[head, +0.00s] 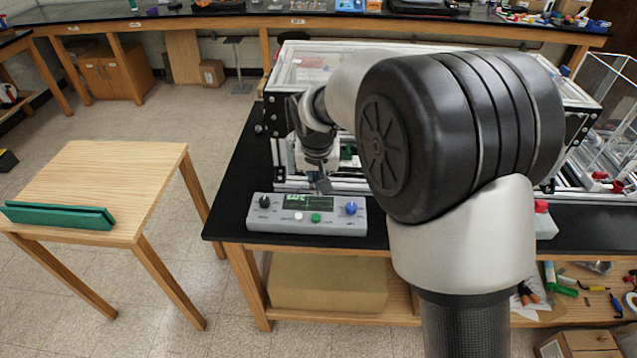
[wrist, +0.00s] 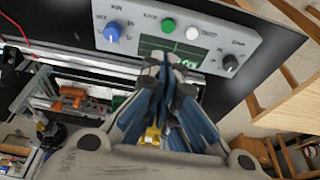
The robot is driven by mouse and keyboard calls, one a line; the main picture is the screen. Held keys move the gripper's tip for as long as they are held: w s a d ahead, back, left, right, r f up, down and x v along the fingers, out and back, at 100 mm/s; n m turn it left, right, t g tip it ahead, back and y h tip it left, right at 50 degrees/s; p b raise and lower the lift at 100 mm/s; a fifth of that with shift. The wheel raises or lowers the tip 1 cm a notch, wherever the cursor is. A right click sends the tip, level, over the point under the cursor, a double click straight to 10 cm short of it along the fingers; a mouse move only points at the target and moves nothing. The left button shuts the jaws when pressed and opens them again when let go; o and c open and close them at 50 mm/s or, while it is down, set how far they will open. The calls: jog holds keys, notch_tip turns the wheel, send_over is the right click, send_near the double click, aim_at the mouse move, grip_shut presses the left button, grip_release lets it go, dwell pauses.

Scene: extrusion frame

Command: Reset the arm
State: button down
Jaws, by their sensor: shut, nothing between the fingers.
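My gripper (head: 322,184) is shut and empty. In the head view it points down, just behind and above the grey control box on the black bench top. In the wrist view my gripper (wrist: 172,70) has its blue-sided fingers together, their tips in front of the box's small screen. The control box (head: 268,222) has a lit green display, a black knob, a blue knob, and a white and a green button. The box also shows upside down in the wrist view (wrist: 215,40). I cannot tell whether the fingertips touch it.
A framed clear enclosure (head: 320,62) stands on the black bench (head: 232,190) behind my gripper. A wooden table (head: 120,170) with a green bar-shaped object (head: 60,215) stands at left, with open floor between. Clear panels (head: 607,95) stand at right.

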dwell(0.3)
jog(key=s+d+r, duration=1)
jog(key=s+r, duration=0.1)
jog(key=s, duration=0.2)
jog(key=s+d, duration=0.2)
jog(key=s, duration=0.8)
jog(key=s+d+t, duration=0.1)
jog(key=s+d, duration=0.2)
jog(key=s, duration=0.7)
jog(key=shift+d+b, duration=0.3)
jog(key=shift+b, duration=0.1)
jog(key=shift+w+f, duration=0.1)
